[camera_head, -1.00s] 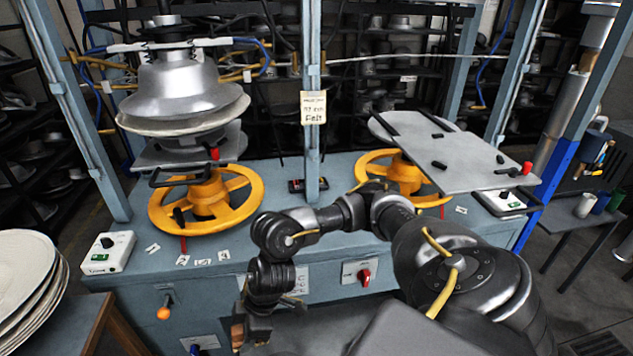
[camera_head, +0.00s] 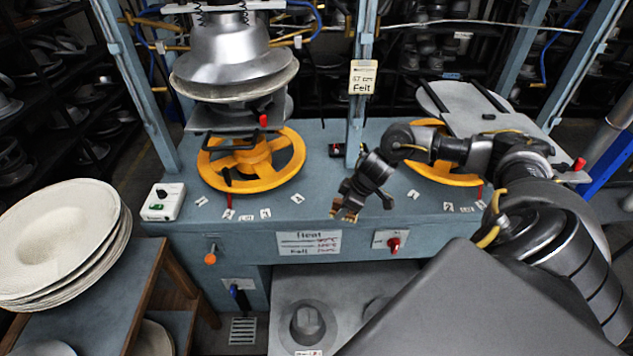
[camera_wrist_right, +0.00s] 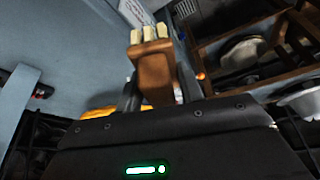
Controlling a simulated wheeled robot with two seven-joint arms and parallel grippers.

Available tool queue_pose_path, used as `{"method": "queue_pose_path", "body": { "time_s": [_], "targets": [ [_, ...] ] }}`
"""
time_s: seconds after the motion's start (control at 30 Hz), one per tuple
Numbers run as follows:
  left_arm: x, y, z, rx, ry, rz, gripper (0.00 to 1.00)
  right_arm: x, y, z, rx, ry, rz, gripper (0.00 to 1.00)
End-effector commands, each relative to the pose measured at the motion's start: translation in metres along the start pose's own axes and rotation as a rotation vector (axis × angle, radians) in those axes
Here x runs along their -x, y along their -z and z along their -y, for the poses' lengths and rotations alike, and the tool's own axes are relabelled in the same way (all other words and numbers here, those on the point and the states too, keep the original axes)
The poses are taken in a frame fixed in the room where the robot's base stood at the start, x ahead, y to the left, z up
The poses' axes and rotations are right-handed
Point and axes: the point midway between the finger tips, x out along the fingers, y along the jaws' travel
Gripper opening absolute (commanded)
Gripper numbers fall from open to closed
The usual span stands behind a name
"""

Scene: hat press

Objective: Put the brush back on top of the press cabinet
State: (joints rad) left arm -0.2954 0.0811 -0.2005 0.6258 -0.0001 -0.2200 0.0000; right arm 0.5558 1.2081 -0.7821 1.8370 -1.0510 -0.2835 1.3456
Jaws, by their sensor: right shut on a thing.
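The brush has a brown wooden body and pale bristle tufts. In the right wrist view the brush (camera_wrist_right: 153,72) sits between the two dark fingers of my right gripper (camera_wrist_right: 158,90), bristles pointing away from the palm. In the head view my right gripper (camera_head: 352,202) is over the front edge of the press cabinet, with a small brown part of the brush (camera_head: 344,213) showing at its tip. The blue-grey press cabinet (camera_head: 320,180) has a bare stretch of top between its two yellow handwheels. I cannot tell the gap between brush and cabinet. My left gripper is out of view.
The left yellow handwheel (camera_head: 292,152) and the right one (camera_head: 440,178) flank the gripper. A blue-grey post (camera_head: 358,125) rises behind it. A white control box (camera_head: 166,201) stands at the top's left end. Felt discs (camera_head: 60,235) are stacked on a side table at left.

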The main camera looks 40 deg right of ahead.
Motion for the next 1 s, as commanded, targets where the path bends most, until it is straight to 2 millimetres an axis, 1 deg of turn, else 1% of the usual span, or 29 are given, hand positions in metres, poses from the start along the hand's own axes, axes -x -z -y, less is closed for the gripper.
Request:
{"method": "queue_pose_path", "body": {
  "time_s": [0.03, 0.1, 0.2, 0.33, 0.43, 0.57, 0.7, 0.83, 0.87, 0.9, 1.0],
  "targets": [
    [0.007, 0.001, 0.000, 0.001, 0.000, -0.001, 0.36, 0.010, -0.003, -0.011, -0.015, -0.006, 0.003, 0.16],
    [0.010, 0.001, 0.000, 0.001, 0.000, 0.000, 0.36, 0.017, -0.007, -0.023, -0.027, -0.011, 0.002, 0.16],
    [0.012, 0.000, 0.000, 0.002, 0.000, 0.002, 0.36, 0.022, -0.011, -0.033, -0.037, -0.014, 0.001, 0.16],
    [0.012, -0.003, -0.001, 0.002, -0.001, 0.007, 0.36, 0.025, -0.012, -0.037, -0.040, -0.015, -0.001, 0.16],
    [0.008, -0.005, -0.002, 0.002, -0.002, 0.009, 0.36, 0.020, -0.010, -0.038, -0.040, -0.014, -0.003, 0.16],
    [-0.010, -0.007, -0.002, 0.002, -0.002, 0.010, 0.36, 0.001, 0.003, -0.044, -0.039, -0.015, -0.008, 0.16],
    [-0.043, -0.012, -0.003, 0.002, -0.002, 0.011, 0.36, -0.031, 0.027, -0.057, -0.040, -0.015, -0.010, 0.16],
    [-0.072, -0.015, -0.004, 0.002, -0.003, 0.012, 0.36, -0.056, 0.049, -0.069, -0.040, -0.015, -0.009, 0.16],
    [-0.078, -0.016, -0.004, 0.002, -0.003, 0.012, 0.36, -0.061, 0.052, -0.070, -0.038, -0.014, -0.006, 0.16],
    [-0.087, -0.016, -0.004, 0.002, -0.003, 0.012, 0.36, -0.069, 0.051, -0.072, -0.039, -0.015, -0.003, 0.16],
    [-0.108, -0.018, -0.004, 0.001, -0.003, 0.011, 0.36, -0.086, 0.055, -0.076, -0.040, -0.015, -0.003, 0.16]
  ]
}}
